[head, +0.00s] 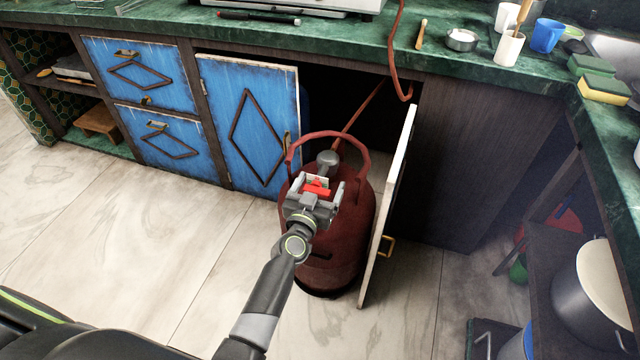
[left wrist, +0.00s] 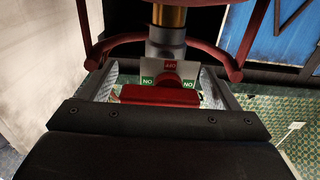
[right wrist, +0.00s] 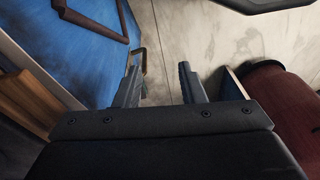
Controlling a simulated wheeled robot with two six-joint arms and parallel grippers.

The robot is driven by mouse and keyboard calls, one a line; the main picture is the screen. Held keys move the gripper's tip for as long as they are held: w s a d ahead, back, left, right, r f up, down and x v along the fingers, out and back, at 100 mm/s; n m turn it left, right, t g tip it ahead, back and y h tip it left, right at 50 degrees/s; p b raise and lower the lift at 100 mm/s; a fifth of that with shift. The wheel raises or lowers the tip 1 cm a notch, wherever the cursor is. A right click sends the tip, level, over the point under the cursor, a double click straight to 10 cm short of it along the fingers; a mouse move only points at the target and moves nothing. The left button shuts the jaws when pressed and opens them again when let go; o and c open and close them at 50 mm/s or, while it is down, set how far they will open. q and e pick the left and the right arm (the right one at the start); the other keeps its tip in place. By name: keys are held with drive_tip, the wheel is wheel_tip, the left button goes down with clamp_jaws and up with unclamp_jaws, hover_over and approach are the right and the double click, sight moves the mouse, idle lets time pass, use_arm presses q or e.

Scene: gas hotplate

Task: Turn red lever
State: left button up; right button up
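The red lever (head: 318,186) sits on the valve at the top of the dark red gas cylinder (head: 340,235).
The cylinder's round guard handle (head: 328,134) surrounds the valve. An open cabinet door (head: 390,205) stands close on the right, and a blue door (head: 250,125) is on the left. An orange hose (head: 398,60) runs over the counter edge. The floor (head: 150,230) at left is clear.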

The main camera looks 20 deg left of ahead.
use_arm(q)
drive_tip(key=c, duration=0.9)
drive_tip(key=shift+c, duration=0.2)
use_arm(e)
drive_tip(key=shift+s+f, duration=0.1)
drive_tip(key=shift+s, duration=0.05)
